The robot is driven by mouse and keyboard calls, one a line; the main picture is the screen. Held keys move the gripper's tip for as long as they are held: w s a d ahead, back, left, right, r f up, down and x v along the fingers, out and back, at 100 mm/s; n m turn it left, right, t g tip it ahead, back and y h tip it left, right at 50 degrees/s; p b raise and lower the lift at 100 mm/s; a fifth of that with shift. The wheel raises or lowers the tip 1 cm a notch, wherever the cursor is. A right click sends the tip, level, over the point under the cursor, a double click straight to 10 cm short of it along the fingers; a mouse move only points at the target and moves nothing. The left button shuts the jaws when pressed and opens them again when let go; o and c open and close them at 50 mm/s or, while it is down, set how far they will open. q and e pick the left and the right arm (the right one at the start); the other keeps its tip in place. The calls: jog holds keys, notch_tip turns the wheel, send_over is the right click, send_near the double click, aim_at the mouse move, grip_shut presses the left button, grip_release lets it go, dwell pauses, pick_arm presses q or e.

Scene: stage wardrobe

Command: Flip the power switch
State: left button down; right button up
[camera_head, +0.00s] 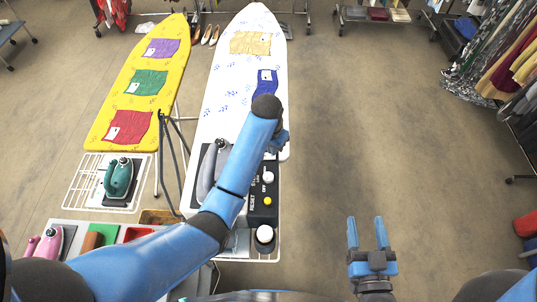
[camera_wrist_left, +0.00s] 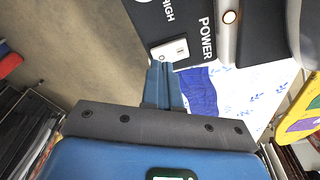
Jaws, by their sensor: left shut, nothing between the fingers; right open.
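A black control panel (camera_head: 257,212) runs along the right side of the white ironing board. In the left wrist view the panel (camera_wrist_left: 190,20) bears the words POWER and HIGH. A small white switch plate (camera_wrist_left: 170,51) sits on it by these words. My left gripper (camera_wrist_left: 160,70) is shut and empty, its fingertips right at the plate's edge; I cannot tell whether they touch. In the head view the left gripper (camera_head: 282,138) is mostly hidden behind my blue arm, which also covers the panel's far end. My right gripper (camera_head: 367,234) is open and empty over bare floor.
A grey iron (camera_head: 210,165) stands left of the panel. A yellow ironing board (camera_head: 115,85) stands left.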

pick_arm(q)
jog(key=shift+f+b, duration=0.5)
jog(key=shift+f, duration=0.45)
dwell(0.6)
jog(key=shift+s+r, duration=0.1)
notch_tip(320, 180, up, 2)
jog(key=shift+r+p, duration=0.15)
jog(key=shift+p, duration=1.1)
jog(key=shift+r, duration=2.3)
